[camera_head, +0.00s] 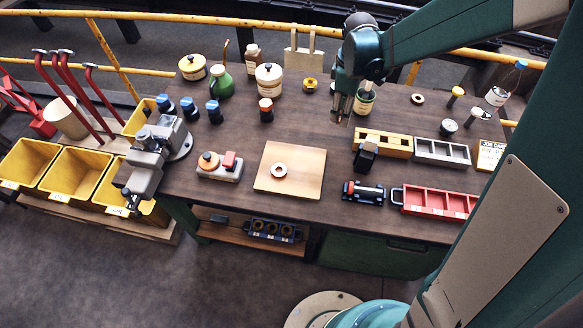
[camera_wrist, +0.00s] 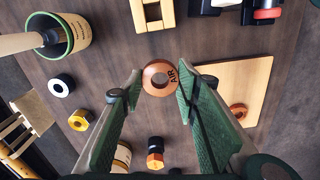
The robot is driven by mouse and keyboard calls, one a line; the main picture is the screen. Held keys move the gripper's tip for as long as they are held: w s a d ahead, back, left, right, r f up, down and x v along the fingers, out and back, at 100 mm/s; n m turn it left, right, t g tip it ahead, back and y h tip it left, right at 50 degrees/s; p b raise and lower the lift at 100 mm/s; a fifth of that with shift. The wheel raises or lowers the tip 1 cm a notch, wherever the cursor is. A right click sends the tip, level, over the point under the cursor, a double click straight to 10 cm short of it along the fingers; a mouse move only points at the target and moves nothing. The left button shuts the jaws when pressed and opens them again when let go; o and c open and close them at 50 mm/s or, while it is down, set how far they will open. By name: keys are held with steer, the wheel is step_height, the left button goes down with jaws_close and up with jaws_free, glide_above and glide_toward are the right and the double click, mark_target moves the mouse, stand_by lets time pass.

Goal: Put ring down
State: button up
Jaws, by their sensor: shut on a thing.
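A copper-coloured ring marked "AIR" (camera_wrist: 159,78) sits between my fingertips in the wrist view. My gripper (camera_wrist: 158,84) is shut on its two sides and holds it over the brown bench top. In the head view my gripper (camera_head: 340,112) points down over the middle of the bench, behind and right of a pale wooden board (camera_head: 305,187). The held ring is hard to make out there. Another ring (camera_head: 279,170) lies flat on that board. It looks copper-coloured in the wrist view (camera_wrist: 238,112).
A green-rimmed cup (camera_head: 365,103) stands close to my gripper. A wooden block holder (camera_head: 383,143) and a grey tray (camera_head: 442,152) lie front right. A red tray (camera_head: 436,201) is nearer the front edge.

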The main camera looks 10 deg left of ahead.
steer(key=n, duration=0.2)
glide_above(303, 164)
steer(key=shift+r, duration=0.1)
steer(key=shift+f, duration=2.95)
steer(key=shift+b, duration=0.3)
steer(key=shift+f, duration=2.05)
steer(key=shift+f+b, duration=0.25)
steer(key=shift+b, duration=0.1)
steer(key=o, duration=1)
steer(key=shift+r, duration=0.1)
